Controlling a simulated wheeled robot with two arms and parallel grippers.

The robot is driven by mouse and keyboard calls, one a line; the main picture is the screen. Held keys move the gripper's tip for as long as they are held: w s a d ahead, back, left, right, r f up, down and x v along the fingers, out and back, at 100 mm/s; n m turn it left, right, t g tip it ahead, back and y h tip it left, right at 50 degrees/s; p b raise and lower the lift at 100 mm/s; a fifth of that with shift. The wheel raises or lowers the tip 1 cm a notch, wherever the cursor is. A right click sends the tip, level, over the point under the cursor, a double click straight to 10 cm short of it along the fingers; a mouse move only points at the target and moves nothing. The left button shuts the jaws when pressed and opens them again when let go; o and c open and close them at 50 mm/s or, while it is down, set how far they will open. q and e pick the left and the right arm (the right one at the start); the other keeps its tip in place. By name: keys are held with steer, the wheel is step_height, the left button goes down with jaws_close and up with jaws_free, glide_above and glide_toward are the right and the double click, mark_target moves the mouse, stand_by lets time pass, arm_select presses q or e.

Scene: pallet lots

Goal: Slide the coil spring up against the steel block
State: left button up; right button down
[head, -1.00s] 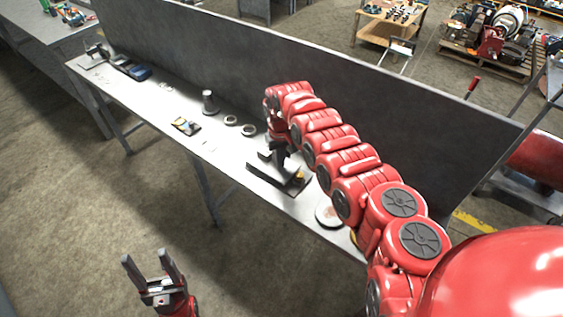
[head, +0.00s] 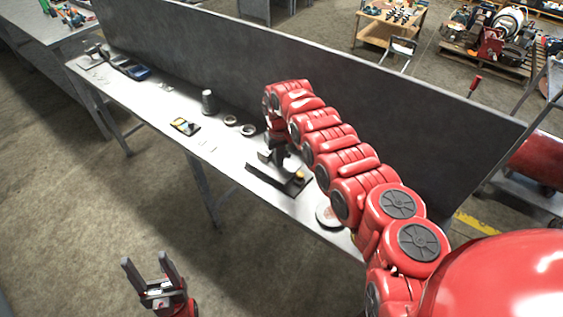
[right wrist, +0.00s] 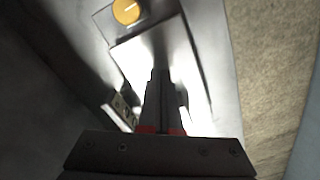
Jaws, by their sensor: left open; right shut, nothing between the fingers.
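My right gripper (head: 280,160) is low over the bench, beside a dark flat plate (head: 265,175) with a yellow round part (head: 299,176) at its end. In the right wrist view its fingers (right wrist: 160,75) are shut and empty, in front of a bright pale, block-like surface (right wrist: 145,55); I cannot tell whether they touch it. This may be the steel block. A small dark-and-light piece (right wrist: 122,108) lies left of the fingers, too blurred to name. I cannot pick out the coil spring for certain. My left gripper (head: 148,262) is open and empty, away from the bench.
On the bench (head: 225,165) stand a grey cylinder (head: 208,101), two rings (head: 247,130), a yellow-and-black device (head: 185,126) and a pale disc (head: 327,215). A tall grey panel (head: 400,130) closes the back. The bench's front edge is near my right gripper.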

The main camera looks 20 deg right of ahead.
steer(key=shift+s+d+p, duration=0.35)
steer(key=shift+s+p, duration=0.1)
steer(key=shift+p, duration=1.35)
steer(key=shift+r, duration=0.1)
step_height(320, 180, up, 8)
steer(key=p, duration=0.7)
steer(key=shift+s, duration=0.1)
